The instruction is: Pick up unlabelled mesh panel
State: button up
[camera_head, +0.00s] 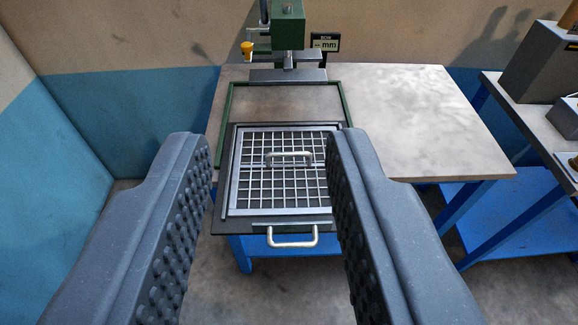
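The mesh panel (283,195) is a metal grid in a grey frame, with a raised bar handle (289,155) across its middle. I see no label on it. It lies flat on a dark tray (222,223) at the front of the bench, and a second silver handle (292,243) sticks out from the tray's front edge. My gripper (265,180) is open, its two studded fingers wide apart on either side of the panel in the picture. Nothing is held between them. The right finger covers part of the panel's right edge.
The bench top (425,120) is bare at right. A second blue bench (520,225) holds grey machinery.

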aim_at(233, 212)
jog(key=z, duration=0.1)
jog(key=i, duration=1)
jog(key=u, duration=0.1)
